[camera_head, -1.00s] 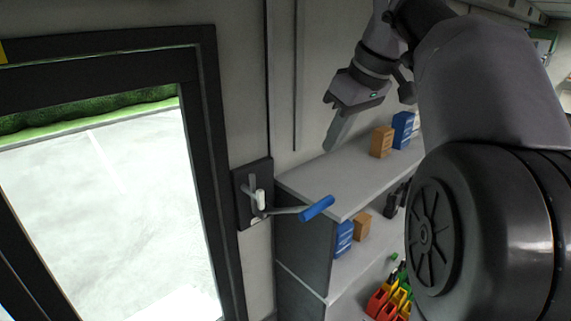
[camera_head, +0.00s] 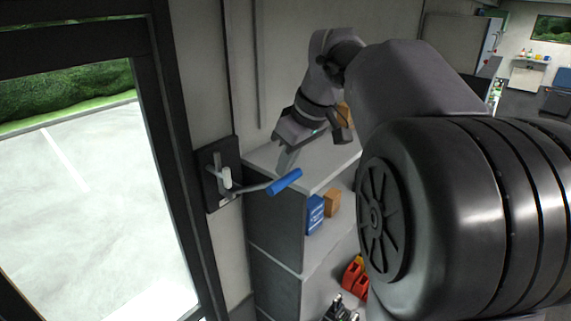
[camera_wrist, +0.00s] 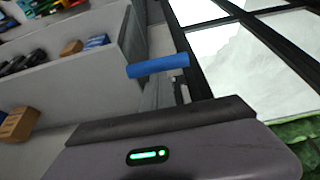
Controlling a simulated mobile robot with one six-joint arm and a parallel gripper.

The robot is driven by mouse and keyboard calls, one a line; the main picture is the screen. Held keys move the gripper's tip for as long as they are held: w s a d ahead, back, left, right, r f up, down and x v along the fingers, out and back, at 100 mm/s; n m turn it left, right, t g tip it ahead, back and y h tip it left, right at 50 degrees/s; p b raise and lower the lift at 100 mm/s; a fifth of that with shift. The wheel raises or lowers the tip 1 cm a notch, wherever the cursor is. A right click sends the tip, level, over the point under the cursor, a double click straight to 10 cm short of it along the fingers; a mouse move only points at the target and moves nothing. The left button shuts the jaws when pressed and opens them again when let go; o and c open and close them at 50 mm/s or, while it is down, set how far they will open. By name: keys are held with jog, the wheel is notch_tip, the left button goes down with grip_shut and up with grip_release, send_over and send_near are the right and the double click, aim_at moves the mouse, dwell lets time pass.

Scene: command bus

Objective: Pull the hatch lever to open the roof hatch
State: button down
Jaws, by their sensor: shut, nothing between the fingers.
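The hatch lever has a blue grip (camera_head: 284,181) on a grey rod, which sticks out from a dark wall plate (camera_head: 208,187) beside the window frame. My gripper (camera_head: 286,160) is shut and empty, just above and behind the blue grip in the head view; I cannot tell whether it touches. In the wrist view the blue grip (camera_wrist: 158,66) lies beyond the gripper body, apart from it in the picture. The roof hatch is in neither view.
A grey shelf unit (camera_head: 275,221) stands right beside the lever, holding blue and brown boxes and red items. The black window frame (camera_head: 172,160) is on the left. The floor is open at the far right.

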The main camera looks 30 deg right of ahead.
jog(key=shift+f, duration=0.1)
jog(key=s+d+f+t+b, duration=0.1)
jog(key=s+f+b, duration=0.2)
jog(key=f+b, duration=0.2)
jog(key=b, duration=0.2)
jog(key=shift+s+y+b, duration=0.2)
jog(key=shift+y+b, duration=0.1)
jog(key=shift+b, duration=0.1)
